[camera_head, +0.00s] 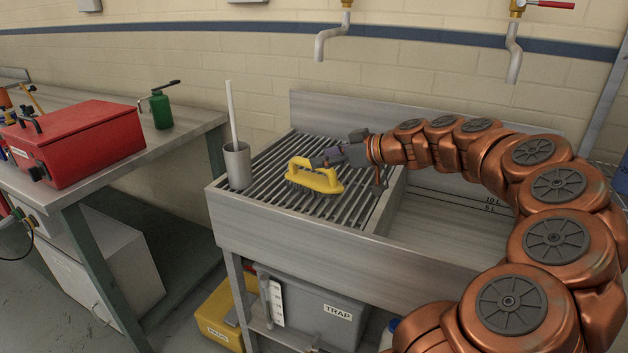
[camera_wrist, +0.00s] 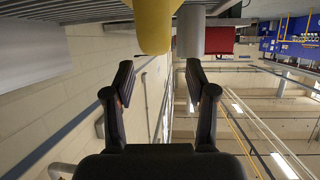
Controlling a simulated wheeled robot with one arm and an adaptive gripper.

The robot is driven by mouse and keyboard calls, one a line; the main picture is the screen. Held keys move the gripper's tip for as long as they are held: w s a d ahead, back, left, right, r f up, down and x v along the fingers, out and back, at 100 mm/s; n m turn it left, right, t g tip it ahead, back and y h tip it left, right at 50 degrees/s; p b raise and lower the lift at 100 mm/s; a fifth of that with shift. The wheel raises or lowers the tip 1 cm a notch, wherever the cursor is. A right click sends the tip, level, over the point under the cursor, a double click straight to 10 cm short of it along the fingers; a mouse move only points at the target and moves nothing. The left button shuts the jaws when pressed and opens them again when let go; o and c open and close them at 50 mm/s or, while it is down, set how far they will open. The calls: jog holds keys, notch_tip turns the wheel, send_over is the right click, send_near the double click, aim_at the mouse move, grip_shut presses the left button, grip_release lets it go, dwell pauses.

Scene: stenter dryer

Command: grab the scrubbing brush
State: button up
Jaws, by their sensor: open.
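The yellow scrubbing brush (camera_head: 318,181) rests on the slatted drainboard of the metal sink, its dark bristles facing down and its raised handle up. My gripper (camera_head: 327,158) is at the brush, close beside its handle. In the wrist view, the fingers of my gripper (camera_wrist: 160,76) are spread with empty space between them. The yellow brush (camera_wrist: 155,28) shows ahead of the fingertips, at the top edge and roughly centred between them. Whether the fingers touch the handle is hard to tell.
A grey cup (camera_head: 237,166) with a white stick stands left of the brush. The sink basin (camera_head: 445,215) lies right of the drainboard. Taps (camera_head: 332,40) hang from the wall above. A bench with a red toolbox (camera_head: 75,145) and green oil can (camera_head: 160,108) is at left.

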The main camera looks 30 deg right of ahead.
aim_at(315, 177)
jog(key=shift+f+p+x, duration=0.15)
jog(key=shift+f+x, duration=0.1)
jog(key=shift+x, duration=1.15)
jog(key=shift+f+p+x, duration=0.15)
jog(key=shift+f+x, duration=0.15)
jog(key=shift+x, duration=1.1)
jog(key=shift+s+d, duration=0.2)
grip_shut()
